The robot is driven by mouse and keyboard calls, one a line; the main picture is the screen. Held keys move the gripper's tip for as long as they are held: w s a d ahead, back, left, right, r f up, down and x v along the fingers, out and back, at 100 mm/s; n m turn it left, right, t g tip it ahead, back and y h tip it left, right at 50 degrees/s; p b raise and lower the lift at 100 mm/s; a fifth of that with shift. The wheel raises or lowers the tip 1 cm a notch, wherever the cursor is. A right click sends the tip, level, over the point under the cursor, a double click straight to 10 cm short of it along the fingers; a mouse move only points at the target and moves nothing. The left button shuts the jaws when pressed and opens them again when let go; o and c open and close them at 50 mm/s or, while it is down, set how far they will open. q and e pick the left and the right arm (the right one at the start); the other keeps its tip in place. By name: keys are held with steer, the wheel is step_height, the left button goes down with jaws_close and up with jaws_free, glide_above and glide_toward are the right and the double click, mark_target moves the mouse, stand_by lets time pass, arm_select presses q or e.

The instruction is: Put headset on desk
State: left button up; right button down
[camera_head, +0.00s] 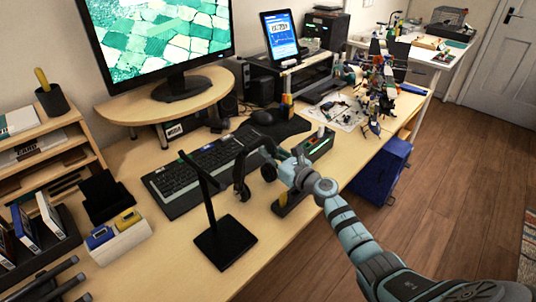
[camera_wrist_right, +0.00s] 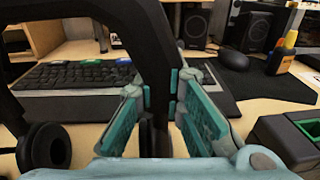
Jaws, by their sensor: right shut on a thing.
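The black headset (camera_head: 241,184) is in my right gripper (camera_head: 274,160), above the desk (camera_head: 150,268) between the black headphone stand (camera_head: 226,242) and the screwdriver-like yellow item. In the right wrist view the headset's dark band (camera_wrist_right: 150,50) passes between the teal fingers of the right gripper (camera_wrist_right: 160,100), which are shut on it. One round ear cup (camera_wrist_right: 48,147) hangs at the lower left of that view. The stand is upright and empty. My left gripper is not in view.
A black keyboard (camera_head: 190,178) lies behind the headset. A monitor on a wooden riser (camera_head: 215,90) stands at the back. A black box with green inside (camera_head: 318,146) is at the right. A blue crate (camera_head: 382,172) is beyond the desk edge.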

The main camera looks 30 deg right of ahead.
steer(key=c, duration=2.1)
jaws_free()
steer(key=shift+f, duration=0.15)
steer(key=shift+c, duration=0.2)
steer(key=o, duration=0.5)
steer(key=shift+c, duration=0.2)
steer(key=shift+s+r, duration=0.1)
steer(key=shift+r, duration=0.2)
steer(key=v, duration=1.2)
steer(key=shift+a+f, duration=0.1)
